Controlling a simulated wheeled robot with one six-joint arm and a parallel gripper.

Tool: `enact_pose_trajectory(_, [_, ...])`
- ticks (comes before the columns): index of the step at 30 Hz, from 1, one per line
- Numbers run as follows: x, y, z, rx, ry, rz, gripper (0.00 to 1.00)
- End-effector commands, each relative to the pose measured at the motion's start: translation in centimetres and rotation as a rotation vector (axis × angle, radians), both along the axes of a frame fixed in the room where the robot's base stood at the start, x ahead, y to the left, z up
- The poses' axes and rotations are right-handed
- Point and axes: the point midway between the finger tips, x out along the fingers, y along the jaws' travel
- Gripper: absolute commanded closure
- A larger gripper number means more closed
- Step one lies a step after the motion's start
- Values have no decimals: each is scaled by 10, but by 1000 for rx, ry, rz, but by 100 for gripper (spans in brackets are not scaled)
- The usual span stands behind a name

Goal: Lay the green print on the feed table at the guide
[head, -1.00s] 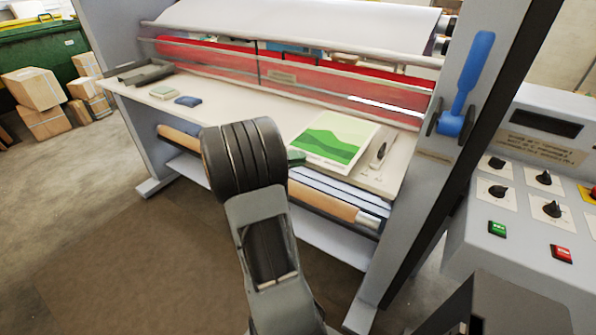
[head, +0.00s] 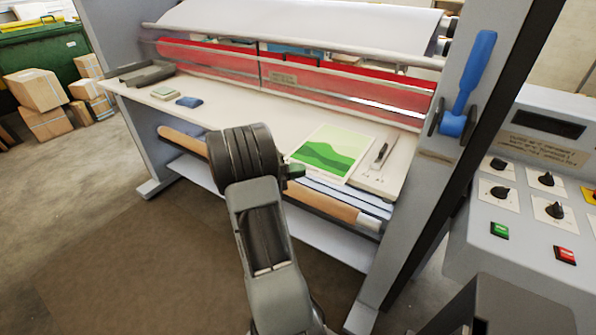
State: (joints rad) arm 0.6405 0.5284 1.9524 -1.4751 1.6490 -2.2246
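The green print (head: 331,151), a white sheet with a green hill picture, is over the right part of the pale feed table (head: 240,114), near its front edge. It looks flat; I cannot tell whether all of it touches the table. A light strip with a dark slim piece (head: 381,152), perhaps the guide, is just right of the print. My gripper (head: 294,171) is mostly hidden behind my arm; only a small dark green part shows by the print's near left edge. I cannot see whether its fingers hold the sheet.
A blue lever (head: 468,85) stands on the right side frame. A control panel (head: 540,190) with knobs and buttons is farther right. A dark tray (head: 147,73), a pale pad (head: 165,92) and a blue item (head: 189,101) lie at the table's left. The table's middle is clear.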

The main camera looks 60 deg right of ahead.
Motion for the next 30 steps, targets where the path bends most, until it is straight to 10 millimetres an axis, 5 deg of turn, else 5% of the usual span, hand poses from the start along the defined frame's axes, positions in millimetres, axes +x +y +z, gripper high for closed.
enact_pose_trajectory(4, [0, 0, -2, 1, 2, 0, 100])
enact_pose_trajectory(12, [0, 0, -3, 1, 1, 0, 72])
enact_pose_trajectory(22, [1, 1, 0, -1, -1, 1, 72])
enact_pose_trajectory(30, [33, 34, -1, 0, 0, 5, 72])
